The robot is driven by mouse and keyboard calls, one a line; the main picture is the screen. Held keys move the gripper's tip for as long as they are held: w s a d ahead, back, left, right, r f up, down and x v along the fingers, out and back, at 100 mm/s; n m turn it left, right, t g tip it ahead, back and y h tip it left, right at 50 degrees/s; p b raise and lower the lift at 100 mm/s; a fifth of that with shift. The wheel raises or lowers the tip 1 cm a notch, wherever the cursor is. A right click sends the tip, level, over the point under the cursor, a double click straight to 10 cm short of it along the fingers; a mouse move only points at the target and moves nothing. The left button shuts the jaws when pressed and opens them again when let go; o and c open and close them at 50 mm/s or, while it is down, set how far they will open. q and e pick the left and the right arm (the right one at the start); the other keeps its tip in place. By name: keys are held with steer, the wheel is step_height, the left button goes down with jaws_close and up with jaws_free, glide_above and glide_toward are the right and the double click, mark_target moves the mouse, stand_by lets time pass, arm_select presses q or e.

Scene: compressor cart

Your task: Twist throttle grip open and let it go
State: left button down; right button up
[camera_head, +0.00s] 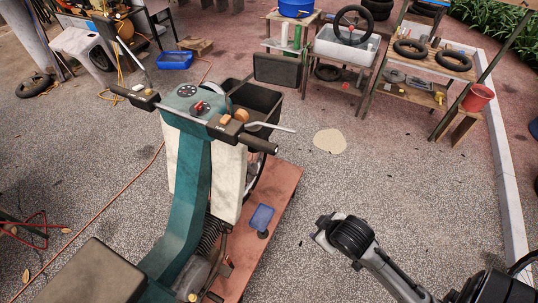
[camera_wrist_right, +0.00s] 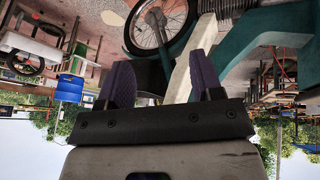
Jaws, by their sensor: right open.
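The black throttle grip (camera_head: 260,145) is at the right end of the scooter's handlebar, with a silver lever (camera_head: 272,127) beside it. The teal and white scooter (camera_head: 190,160) stands upright. My right gripper (camera_head: 322,232) is to the right of the scooter, well apart from the grip and nearer the bottom of the head view. In the upside-down right wrist view, its two purple fingers (camera_wrist_right: 165,85) are spread with nothing held. A wheel (camera_wrist_right: 155,22) and the white body panel (camera_wrist_right: 188,65) show beyond them. My left gripper is not in view.
A reddish platform (camera_head: 275,200) lies under the scooter, with a small blue-topped object (camera_head: 262,217) on it. Wooden shelves with tyres (camera_head: 410,70) stand at the back right. The gravel right of the scooter is mostly clear.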

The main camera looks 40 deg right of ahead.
steer(key=w+d+t+y+b, duration=0.1)
steer(key=w+d+t, duration=0.1)
steer(key=w+d, duration=0.2)
steer(key=m+t+y, duration=0.8)
steer(key=m+t, duration=0.1)
steer(key=m, duration=0.8)
glide_toward(271, 149)
steer(key=p+x, duration=0.1)
steer(key=x, duration=0.2)
steer(key=p+x, duration=0.1)
steer(key=x, duration=0.2)
steer(key=d+f+p+x, duration=0.1)
steer(key=x, duration=0.2)
steer(key=shift+w+p, duration=0.3)
steer(key=shift+p, duration=0.05)
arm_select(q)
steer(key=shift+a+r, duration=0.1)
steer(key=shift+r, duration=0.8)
arm_select(e)
steer(key=shift+w+a+f, duration=0.1)
steer(key=shift+w+a, duration=0.2)
steer(key=shift+w, duration=0.3)
